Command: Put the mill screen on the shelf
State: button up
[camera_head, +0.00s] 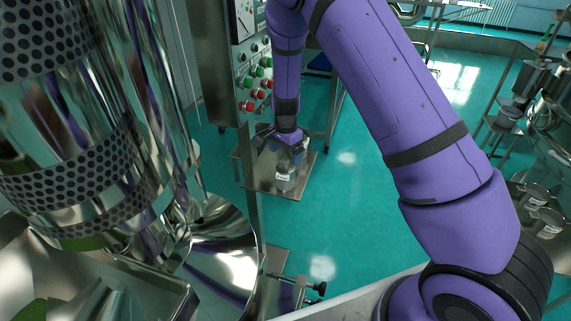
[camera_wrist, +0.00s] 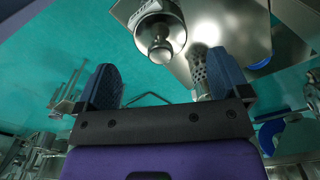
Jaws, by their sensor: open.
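My gripper (camera_head: 290,147) hangs low over a small steel platform in the head view. In the wrist view my gripper (camera_wrist: 163,78) has its two dark blue fingers wide apart with nothing between them. A perforated metal piece (camera_wrist: 199,70), which looks like the mill screen, shows partly behind the right finger. It lies at the platform's edge, and the finger hides part of it; I cannot tell if they touch. A steel rack with shelves (camera_head: 538,192) stands at the right in the head view; I cannot tell whether it is the task's shelf.
A labelled steel canister (camera_head: 285,181) stands on the platform (camera_head: 262,185) just below my gripper. Its knobbed end shows in the wrist view (camera_wrist: 160,38). A control panel (camera_head: 247,60) stands close behind. Large perforated steel machinery (camera_head: 65,175) fills the left. Green floor is clear at centre.

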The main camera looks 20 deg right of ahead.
jog(key=shift+s+r, duration=0.1)
jog(key=shift+r, duration=3.05)
jog(key=s+d+r+n+t+y, duration=0.1)
jog(key=s+d+r+n, duration=0.15)
jog(key=s+r, duration=0.65)
jog(key=s+d+r+n+t+y, duration=0.1)
jog(key=s+r+n, duration=0.4)
jog(key=r, duration=0.9)
jog(key=s+d+r+n+t, duration=0.1)
jog(key=s+r, duration=0.1)
jog(key=s, duration=0.5)
jog(key=s+d+r+n+t+h, duration=0.1)
jog(key=s+r+n, duration=0.1)
jog(key=s, duration=0.6)
jog(key=s+d+r+n+t+h, duration=0.1)
jog(key=s+r+n, duration=0.1)
jog(key=s, duration=0.6)
jog(key=shift+d+r, duration=0.4)
jog(key=shift+r, duration=0.3)
